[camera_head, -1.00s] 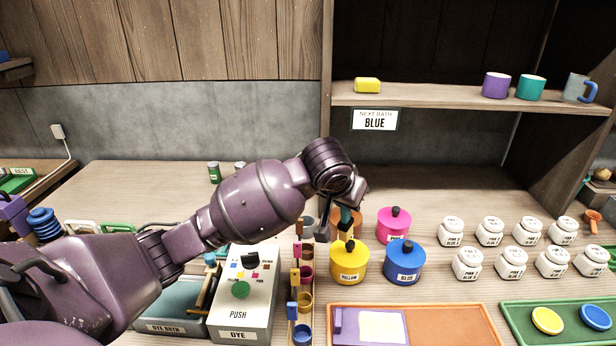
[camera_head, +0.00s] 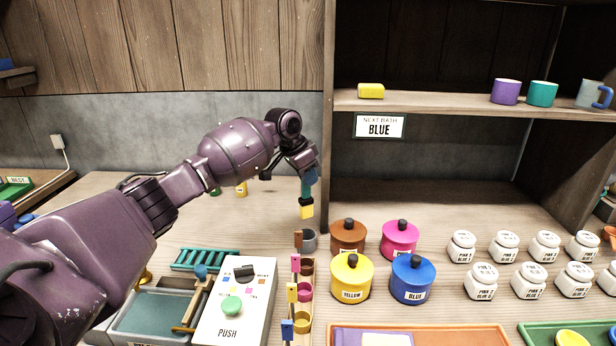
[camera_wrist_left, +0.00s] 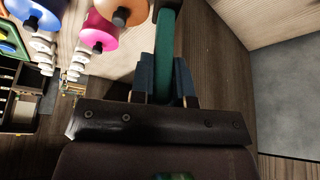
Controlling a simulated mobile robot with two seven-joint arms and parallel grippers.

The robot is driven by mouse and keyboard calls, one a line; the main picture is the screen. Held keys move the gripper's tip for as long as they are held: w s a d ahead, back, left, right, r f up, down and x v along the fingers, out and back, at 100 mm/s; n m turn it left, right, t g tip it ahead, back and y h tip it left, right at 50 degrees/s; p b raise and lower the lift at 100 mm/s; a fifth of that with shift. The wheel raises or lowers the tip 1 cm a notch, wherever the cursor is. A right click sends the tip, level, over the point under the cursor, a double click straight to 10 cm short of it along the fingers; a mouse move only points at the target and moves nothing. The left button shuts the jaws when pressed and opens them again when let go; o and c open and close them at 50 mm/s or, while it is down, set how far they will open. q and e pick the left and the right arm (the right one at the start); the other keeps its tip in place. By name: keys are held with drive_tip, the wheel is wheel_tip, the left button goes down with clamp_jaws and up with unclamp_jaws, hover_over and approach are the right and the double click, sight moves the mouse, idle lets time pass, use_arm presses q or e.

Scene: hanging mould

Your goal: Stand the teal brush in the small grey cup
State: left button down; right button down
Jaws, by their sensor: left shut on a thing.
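The teal brush (camera_head: 306,188) hangs upright with its yellow end down and a dark band above it. My left gripper (camera_head: 309,174) is shut on its teal handle, which also shows between the fingers in the left wrist view (camera_wrist_left: 165,45). The small grey cup (camera_head: 309,241) stands at the far end of a row of small coloured cups. In the head view the brush's yellow end appears just above the cup, apart from it. The wrist view does not show the cup. My right gripper is not in view.
Lidded pots stand right of the cup: brown (camera_head: 348,237), pink (camera_head: 399,239), yellow (camera_head: 351,279) and blue (camera_head: 413,279). The dye machine (camera_head: 234,305) and dye bath (camera_head: 150,312) are at the front left. The bench behind the cup looks clear.

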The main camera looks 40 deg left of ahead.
sight(309, 197)
use_arm(q)
drive_tip(key=shift+f+b, duration=0.45)
drive_tip(key=shift+f, duration=0.45)
drive_tip(key=shift+f+b, duration=0.65)
drive_tip(key=shift+f, duration=0.45)
drive_tip(key=shift+f+b, duration=0.35)
drive_tip(key=shift+f, duration=2.55)
drive_tip(key=c, duration=1.5)
unclamp_jaws()
drive_tip(key=shift+c, duration=0.2)
drive_tip(key=o, duration=0.5)
